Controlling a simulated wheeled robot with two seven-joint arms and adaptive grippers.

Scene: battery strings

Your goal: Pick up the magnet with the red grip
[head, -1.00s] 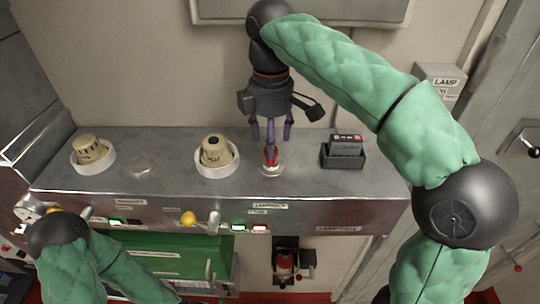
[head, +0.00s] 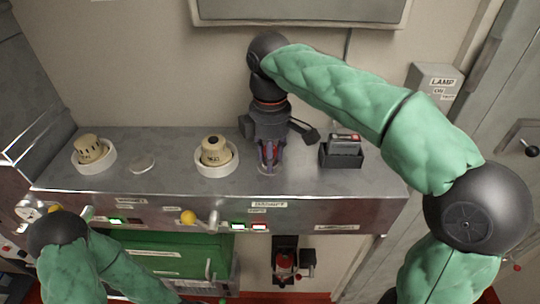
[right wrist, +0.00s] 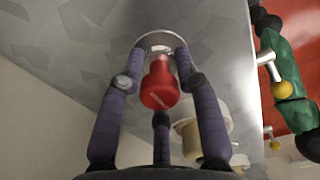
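The magnet with the red grip (head: 267,156) stands on the grey metal counter, between a round cream knob and a black holder. Its red grip (right wrist: 160,86) and pale round base show in the right wrist view. My right gripper (head: 269,168) points down over it, with its purple fingers around the grip. In the right wrist view the fingers (right wrist: 161,52) are partly drawn in, and a gap shows between the left finger and the grip. The head view partly hides the magnet behind the fingers. My left arm is at lower left; its gripper is not visible.
Cream knobs in white rings (head: 90,150) (head: 214,152) stand left on the counter (head: 310,190), with a flat pale disc (head: 142,166) between them. The black holder (head: 341,155) is close on the right. The front panel has a yellow-knobbed lever (head: 188,217).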

